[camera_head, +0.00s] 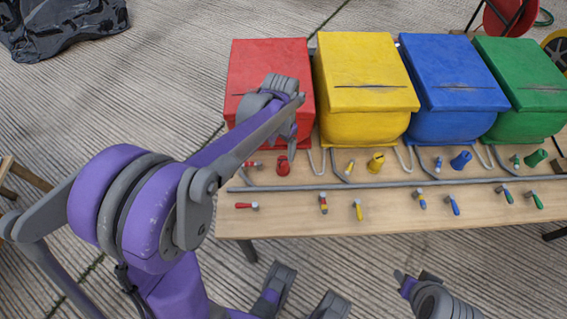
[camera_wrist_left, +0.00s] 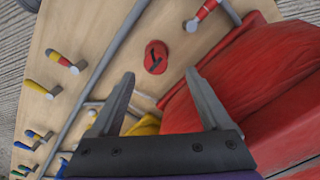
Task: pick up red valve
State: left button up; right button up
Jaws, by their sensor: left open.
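The red valve (camera_head: 283,166) is a short red round piece on the wooden table, in front of the red box. In the left wrist view the red valve (camera_wrist_left: 155,57) shows as a red disc with a dark slot, just beyond and between the fingertips. My left gripper (camera_head: 293,143) hangs above and close to the valve in the head view. Its two fingers (camera_wrist_left: 159,76) are spread and hold nothing. The exact gap to the valve cannot be told.
Red (camera_head: 240,75), yellow (camera_head: 362,70), blue (camera_head: 450,75) and green (camera_head: 522,85) boxes line the table's back. A grey pipe (camera_head: 400,184) runs along the wooden table (camera_head: 290,222). Several small coloured handles stand around it, including a red one (camera_head: 246,205).

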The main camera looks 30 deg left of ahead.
aim_at(283, 160)
pick_arm(q)
jog(key=f, duration=0.1)
jog(key=f+b, duration=0.1)
jog(key=f, duration=0.3)
jog(key=shift+d, duration=0.35)
grip_shut()
